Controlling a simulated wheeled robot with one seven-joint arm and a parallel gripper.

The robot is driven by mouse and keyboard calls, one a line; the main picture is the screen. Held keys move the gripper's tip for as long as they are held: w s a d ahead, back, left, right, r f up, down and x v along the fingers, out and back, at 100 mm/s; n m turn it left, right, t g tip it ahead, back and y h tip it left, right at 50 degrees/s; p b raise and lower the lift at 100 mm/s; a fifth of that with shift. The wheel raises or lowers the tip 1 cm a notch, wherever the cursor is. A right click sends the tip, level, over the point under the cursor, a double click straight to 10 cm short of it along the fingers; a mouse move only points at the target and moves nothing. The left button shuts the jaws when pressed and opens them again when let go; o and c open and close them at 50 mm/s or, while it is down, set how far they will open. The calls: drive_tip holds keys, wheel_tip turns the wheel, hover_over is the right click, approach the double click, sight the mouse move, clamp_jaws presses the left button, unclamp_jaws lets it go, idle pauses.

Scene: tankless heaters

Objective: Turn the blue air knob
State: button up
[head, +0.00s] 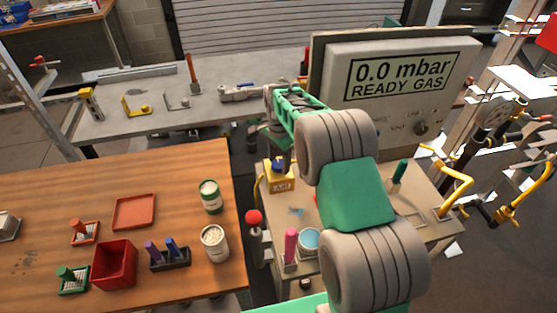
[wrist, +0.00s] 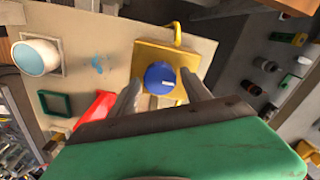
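The blue air knob (wrist: 160,78) is round with a small pale mark on it. It sits on a yellow box (wrist: 188,57), and my gripper (wrist: 163,80) points at it with one finger on each side. The fingers are apart, with a small gap visible between each and the knob; I cannot tell whether either touches it. In the head view the yellow box (head: 281,182) carries the label AIR, and the blue knob (head: 277,163) shows on its top just below my gripper. My arm hides part of the bench beside it.
A display panel (head: 404,75) reads 0.0 mbar READY GAS behind my arm. A red-topped post (head: 254,217), a pink handle (head: 291,244) and a blue-topped round piece (head: 310,239) stand near the box. A wooden table (head: 170,183) with bins lies left.

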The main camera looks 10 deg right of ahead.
drive_tip(key=c, duration=1.1)
drive_tip(key=shift+c, duration=0.2)
drive_tip(key=shift+n, duration=0.3)
drive_tip(key=n+b, duration=0.2)
drive_tip(key=n, duration=0.2)
drive_tip(key=shift+b, duration=0.35)
drive_tip(key=n+b, duration=0.1)
drive_tip(key=n, duration=0.4)
drive_tip(key=shift+n, duration=0.4)
drive_tip(key=n+b, duration=0.1)
drive_tip(key=n, duration=0.4)
drive_tip(key=n+b, duration=0.1)
drive_tip(key=n, duration=0.4)
drive_tip(key=shift+r, duration=0.1)
drive_tip(key=shift+n, duration=0.4)
